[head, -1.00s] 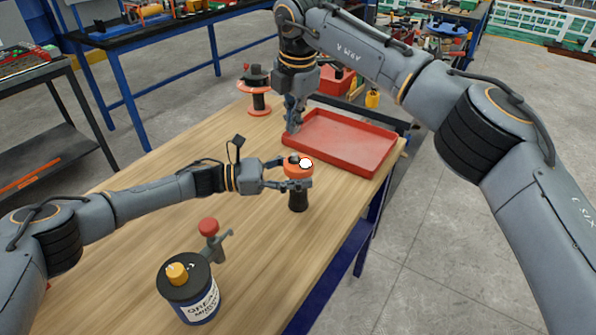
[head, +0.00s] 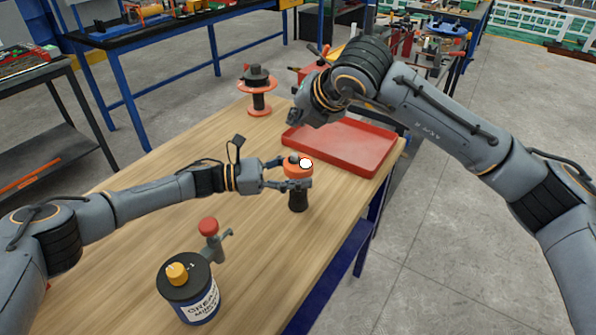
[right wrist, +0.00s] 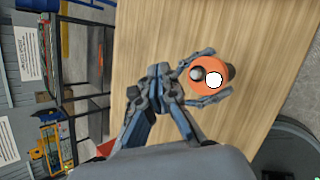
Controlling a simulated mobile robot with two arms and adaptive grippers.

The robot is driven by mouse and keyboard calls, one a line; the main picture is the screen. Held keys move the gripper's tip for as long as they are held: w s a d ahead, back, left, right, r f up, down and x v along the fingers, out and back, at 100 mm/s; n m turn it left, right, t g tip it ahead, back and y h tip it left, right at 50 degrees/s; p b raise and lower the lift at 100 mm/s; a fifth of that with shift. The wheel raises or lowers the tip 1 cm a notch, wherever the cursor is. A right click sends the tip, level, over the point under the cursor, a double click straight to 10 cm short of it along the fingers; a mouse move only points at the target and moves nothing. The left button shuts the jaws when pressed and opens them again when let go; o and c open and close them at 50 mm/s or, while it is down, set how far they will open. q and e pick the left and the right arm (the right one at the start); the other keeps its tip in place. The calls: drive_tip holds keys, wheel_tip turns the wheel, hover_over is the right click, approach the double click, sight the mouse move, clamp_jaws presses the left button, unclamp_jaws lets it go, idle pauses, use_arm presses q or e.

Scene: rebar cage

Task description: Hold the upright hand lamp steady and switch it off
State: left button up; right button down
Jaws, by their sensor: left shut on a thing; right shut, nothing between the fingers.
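The hand lamp (head: 297,171) stands upright on the wooden table, with an orange head and a black handle. A bright white disc and a small dark knob show on its top. In the right wrist view the lamp (right wrist: 211,84) is seen from above. My left gripper (head: 290,177) is shut around the lamp's head from the left; its fingers also show beside the lamp in the right wrist view (right wrist: 208,80). My right gripper (right wrist: 161,72) is shut and empty, apart from the lamp. In the head view its fingers are mostly hidden behind its wrist, near the tray.
A red tray (head: 350,145) lies behind the lamp. A red-and-black spool (head: 258,95) stands at the table's far end. A grease tin (head: 190,290) with a yellow knob and a red-knobbed tool (head: 211,240) stand nearer. Bare table surrounds the lamp.

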sight(296, 162)
drive_tip(key=shift+f, duration=3.55)
drive_tip(key=shift+s+f, duration=0.1)
drive_tip(key=shift+f, duration=0.25)
drive_tip(key=shift+a+r, duration=0.1)
drive_tip(key=shift+r, duration=0.45)
wheel_tip(296, 162, up, 6)
drive_tip(key=shift+f, duration=0.1)
